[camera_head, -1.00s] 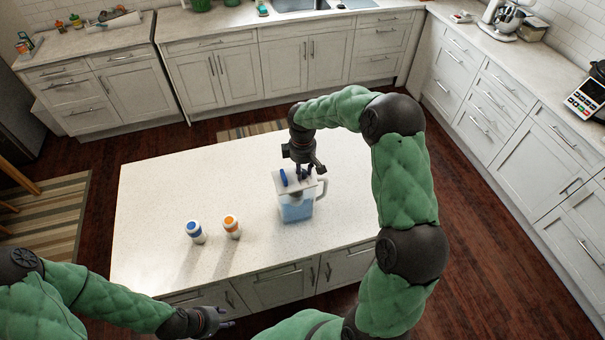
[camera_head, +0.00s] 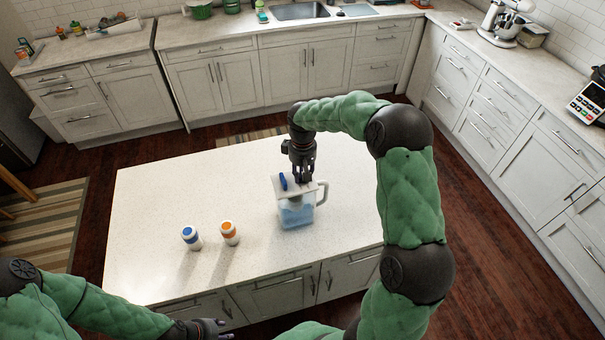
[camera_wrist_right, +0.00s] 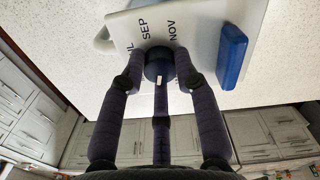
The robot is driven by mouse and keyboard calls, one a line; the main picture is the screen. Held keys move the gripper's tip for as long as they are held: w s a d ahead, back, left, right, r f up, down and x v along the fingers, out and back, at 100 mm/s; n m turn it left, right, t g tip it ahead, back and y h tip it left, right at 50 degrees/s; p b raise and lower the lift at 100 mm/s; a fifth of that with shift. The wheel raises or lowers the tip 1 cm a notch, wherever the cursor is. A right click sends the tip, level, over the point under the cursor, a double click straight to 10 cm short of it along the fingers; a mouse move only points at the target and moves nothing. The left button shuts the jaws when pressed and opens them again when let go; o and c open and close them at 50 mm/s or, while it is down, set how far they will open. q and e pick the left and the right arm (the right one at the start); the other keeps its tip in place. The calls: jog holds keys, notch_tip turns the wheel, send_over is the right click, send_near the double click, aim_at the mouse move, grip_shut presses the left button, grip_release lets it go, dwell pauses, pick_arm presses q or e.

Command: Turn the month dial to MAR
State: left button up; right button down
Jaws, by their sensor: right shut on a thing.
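A clear pitcher (camera_head: 297,212) with bluish contents and a handle on its right stands on the island. Its pale lid (camera_wrist_right: 205,20) carries a blue piece (camera_wrist_right: 232,55) and printed months; SEP, NOV and part of another label are readable, MAR is not in sight. The dark round month dial (camera_wrist_right: 159,62) is on the lid, with a white mark on its side facing the wrist camera. My right gripper (camera_head: 304,181) points down from above, its fingers closed around the dial. My left gripper (camera_head: 226,329) is low at the island's front edge, empty, fingers apart.
A bottle with a blue cap (camera_head: 191,237) and one with an orange cap (camera_head: 229,233) stand left of the pitcher on the island (camera_head: 150,210). The island's left side is clear. Counters with a sink (camera_head: 300,11) and a mixer (camera_head: 503,22) line the walls.

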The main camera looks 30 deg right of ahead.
jog(key=c, duration=0.9)
grip_release()
jog(key=shift+r, duration=0.15)
notch_tip(320, 180, up, 12)
jog(key=shift+f, duration=0.2)
